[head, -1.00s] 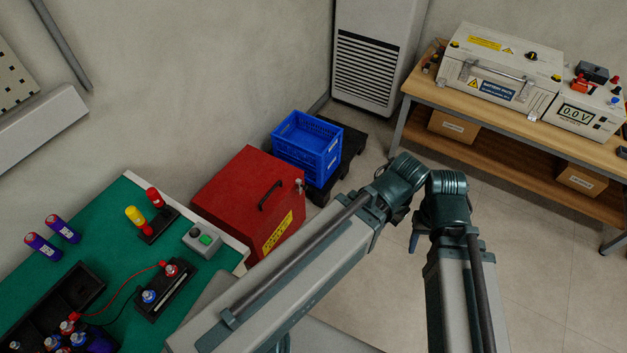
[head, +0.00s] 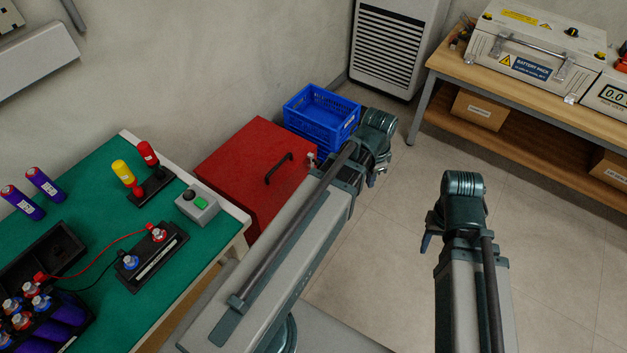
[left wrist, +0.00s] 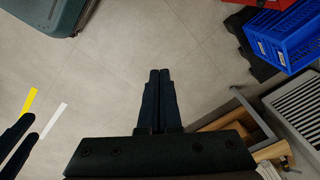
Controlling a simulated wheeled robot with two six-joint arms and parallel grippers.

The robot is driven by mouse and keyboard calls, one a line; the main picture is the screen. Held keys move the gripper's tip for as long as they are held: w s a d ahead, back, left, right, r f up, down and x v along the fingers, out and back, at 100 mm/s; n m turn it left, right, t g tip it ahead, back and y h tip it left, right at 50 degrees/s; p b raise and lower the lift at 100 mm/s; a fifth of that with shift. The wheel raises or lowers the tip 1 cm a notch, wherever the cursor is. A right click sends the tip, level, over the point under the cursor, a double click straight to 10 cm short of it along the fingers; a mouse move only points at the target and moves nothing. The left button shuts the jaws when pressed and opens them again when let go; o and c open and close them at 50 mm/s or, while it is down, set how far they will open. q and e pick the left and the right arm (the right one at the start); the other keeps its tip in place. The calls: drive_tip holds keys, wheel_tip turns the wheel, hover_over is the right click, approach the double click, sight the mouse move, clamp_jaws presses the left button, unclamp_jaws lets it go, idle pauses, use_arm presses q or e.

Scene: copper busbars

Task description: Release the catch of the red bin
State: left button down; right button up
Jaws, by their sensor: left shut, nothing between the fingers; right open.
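The red bin (head: 245,165) stands on the floor beside the green-topped bench, with a black handle on its top. A small silvery fitting, apparently the catch (head: 311,157), shows at the bin's right edge. A corner of the bin shows at the top of the left wrist view (left wrist: 270,3). My left gripper (left wrist: 160,72) is shut and empty, pointing over bare floor, apart from the bin. In the head view it is mostly hidden by its wrist. My right gripper (head: 427,243) hangs low over the floor, further right; its fingers are small there.
A blue crate (head: 320,115) stands just behind the bin. The green bench (head: 95,185) is at left, with cells, posts and a button box. A wooden bench (head: 470,135) with a battery pack is at right. Open floor (head: 375,255) lies between my arms.

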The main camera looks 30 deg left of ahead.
sight(313, 163)
use_arm(q)
drive_tip(key=w+a+f+m+t+b, duration=0.1)
drive_tip(key=w+a+f+m+b, duration=0.2)
drive_tip(key=a+f+b, duration=0.7)
drive_tip(key=w+a+f+m+t+b, duration=0.2)
drive_tip(key=w+a+f+m+b, duration=0.2)
drive_tip(key=a+f+b, duration=0.6)
drive_tip(key=w+a+f, duration=0.1)
drive_tip(key=a, duration=0.6)
drive_tip(key=shift+w+m+t+y, duration=0.3)
drive_tip(key=shift+f, duration=0.2)
drive_tip(key=w+f+b, duration=0.8)
drive_tip(key=shift+w+a+b, duration=0.15)
drive_tip(key=shift+a+b, duration=0.2)
drive_tip(key=shift+a, duration=0.05)
drive_tip(key=shift+w, duration=0.1)
